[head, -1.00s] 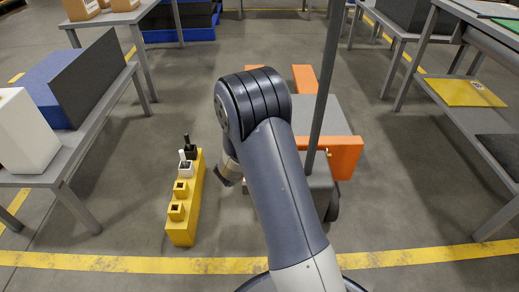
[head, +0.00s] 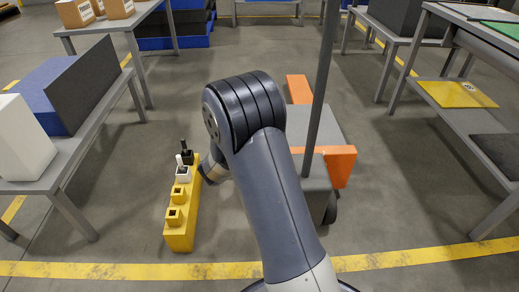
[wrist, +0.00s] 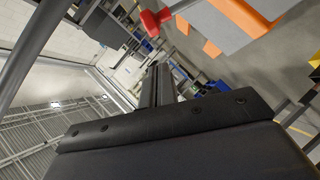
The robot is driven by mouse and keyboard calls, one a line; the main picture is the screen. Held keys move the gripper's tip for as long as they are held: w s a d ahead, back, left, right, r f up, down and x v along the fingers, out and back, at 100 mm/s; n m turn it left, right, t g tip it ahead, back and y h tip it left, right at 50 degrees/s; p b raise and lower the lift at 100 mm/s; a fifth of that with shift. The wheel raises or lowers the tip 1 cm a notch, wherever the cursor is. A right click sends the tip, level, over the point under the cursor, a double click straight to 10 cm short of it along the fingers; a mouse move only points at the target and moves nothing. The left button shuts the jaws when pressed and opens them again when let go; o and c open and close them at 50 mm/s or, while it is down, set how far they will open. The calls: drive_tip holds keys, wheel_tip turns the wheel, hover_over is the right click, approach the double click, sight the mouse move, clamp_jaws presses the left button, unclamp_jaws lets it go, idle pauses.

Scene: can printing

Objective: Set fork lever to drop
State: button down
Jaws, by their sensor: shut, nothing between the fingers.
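A pallet truck (head: 318,128) with a grey body and orange parts (head: 342,165) stands right of my arm in the head view. Its dark upright pole (head: 317,95) runs past the top of the picture. In the wrist view, the grey and orange truck (wrist: 225,25) shows at upper right, tilted. A small red knob-like part (wrist: 152,20) shows near the top there; I cannot tell if it is the fork lever. My gripper (wrist: 160,72) is shut and empty, apart from the red part. In the head view my arm hides its fingertips.
A yellow block (head: 180,235) with sockets stands on the floor left of my wrist, holding a white piece (head: 183,173) and a black piece (head: 187,156). Grey tables (head: 62,170) line the left, and a grey shelf table (head: 490,150) stands right.

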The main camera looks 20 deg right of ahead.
drive_tip(key=p+v, duration=0.2)
drive_tip(key=v, duration=0.7)
drive_tip(key=shift+s+a, duration=0.2)
drive_tip(key=shift+a, duration=0.05)
drive_tip(key=shift+w+d+f, duration=0.1)
drive_tip(key=s+d+b+x, duration=0.1)
drive_tip(key=b+x, duration=0.1)
drive_tip(key=x, duration=0.9)
drive_tip(key=shift+w+a+f+n+t+h+p, duration=0.1)
drive_tip(key=shift+w+a+f+n+h+p, duration=0.2)
drive_tip(key=shift+a+n+h+p, duration=0.45)
drive_tip(key=shift+w+a+f+n+t+h+p, duration=0.1)
drive_tip(key=shift+w+a+f+n+h+p, duration=0.25)
drive_tip(key=shift+p, duration=0.65)
drive_tip(key=shift+w+a+f+n+t+h+p, duration=0.1)
drive_tip(key=shift+a+f+n+h+p, duration=0.25)
drive_tip(key=shift+a+p, duration=0.45)
drive_tip(key=shift+d+r, duration=0.1)
drive_tip(key=shift+d, duration=0.1)
